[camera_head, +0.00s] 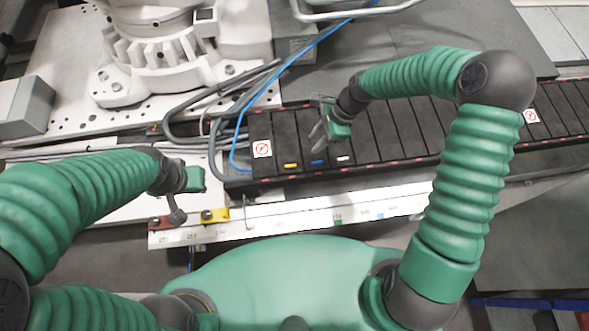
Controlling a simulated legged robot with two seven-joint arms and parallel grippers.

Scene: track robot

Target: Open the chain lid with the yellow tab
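The chain (400,132) is a long black segmented track with dark lids. Near its left end, lids carry a yellow tab (292,166), a blue tab (319,162) and a white tab (344,158) along the front edge. My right gripper (318,134) hangs over the lids by the blue tab, to the right of the yellow tab; whether it touches is unclear, and its finger gap is hard to make out. My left gripper (177,214) is left of the chain, above the white rail, apart from the lids; its fingers are seen end-on.
A white rail with a scale (290,217) runs in front of the chain, with a red block (160,223) and a yellow block (215,215) on it. Grey and blue cables (240,125) loop at the chain's left end. A white machine base (165,60) stands behind.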

